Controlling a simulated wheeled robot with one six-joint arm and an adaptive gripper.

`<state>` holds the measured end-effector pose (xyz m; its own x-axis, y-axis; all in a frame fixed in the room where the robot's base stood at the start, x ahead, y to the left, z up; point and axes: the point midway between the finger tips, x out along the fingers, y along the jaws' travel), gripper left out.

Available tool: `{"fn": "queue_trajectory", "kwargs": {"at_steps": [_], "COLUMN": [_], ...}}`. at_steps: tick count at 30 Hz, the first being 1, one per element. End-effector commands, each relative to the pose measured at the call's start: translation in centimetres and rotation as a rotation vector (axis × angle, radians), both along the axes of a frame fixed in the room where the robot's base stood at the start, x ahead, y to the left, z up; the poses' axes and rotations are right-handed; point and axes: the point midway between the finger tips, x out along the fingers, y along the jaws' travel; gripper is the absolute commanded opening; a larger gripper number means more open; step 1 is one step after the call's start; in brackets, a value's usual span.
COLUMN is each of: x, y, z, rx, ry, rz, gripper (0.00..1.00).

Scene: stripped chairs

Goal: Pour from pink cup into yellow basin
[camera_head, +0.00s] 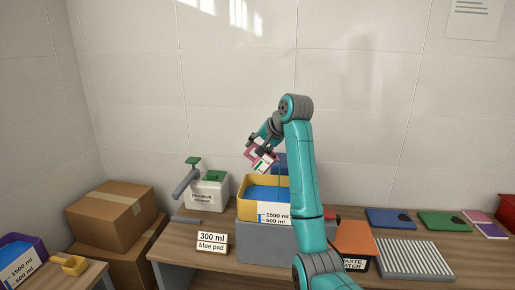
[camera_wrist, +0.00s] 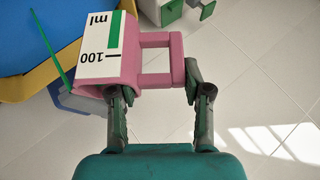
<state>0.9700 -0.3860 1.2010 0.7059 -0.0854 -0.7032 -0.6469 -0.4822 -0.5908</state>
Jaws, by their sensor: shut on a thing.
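The pink cup (camera_head: 259,155) is tilted above the yellow basin (camera_head: 245,210) in the head view. My gripper (camera_head: 264,146) is shut on the cup. In the wrist view, the cup (camera_wrist: 122,78) shows a white "100 ml" label with a green bar, and its handle lies between the fingers of my gripper (camera_wrist: 152,84). The basin holds blue liquid and has a "1500 ml / 500 ml" label. It stands on a grey block (camera_head: 262,243). Its yellow rim (camera_wrist: 58,66) and blue inside show at the left of the wrist view.
A white dispenser (camera_head: 208,192) with a green top stands left of the basin. A "300 ml blue pad" sign (camera_head: 212,241) is in front of it. Blue (camera_head: 391,217) and green (camera_head: 443,221) pads and a ridged grey rack (camera_head: 412,258) lie right. A purple basin (camera_head: 22,267) is far left.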

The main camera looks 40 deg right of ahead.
Motion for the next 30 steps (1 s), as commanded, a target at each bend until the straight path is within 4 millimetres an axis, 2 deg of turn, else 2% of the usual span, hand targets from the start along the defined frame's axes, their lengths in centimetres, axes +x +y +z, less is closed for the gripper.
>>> {"fn": "queue_trajectory", "kwargs": {"at_steps": [30], "x": [-0.70], "y": [-0.51], "z": [0.39], "rx": [0.103], "ry": [-0.134], "rz": [-0.001], "gripper": [0.00]}}
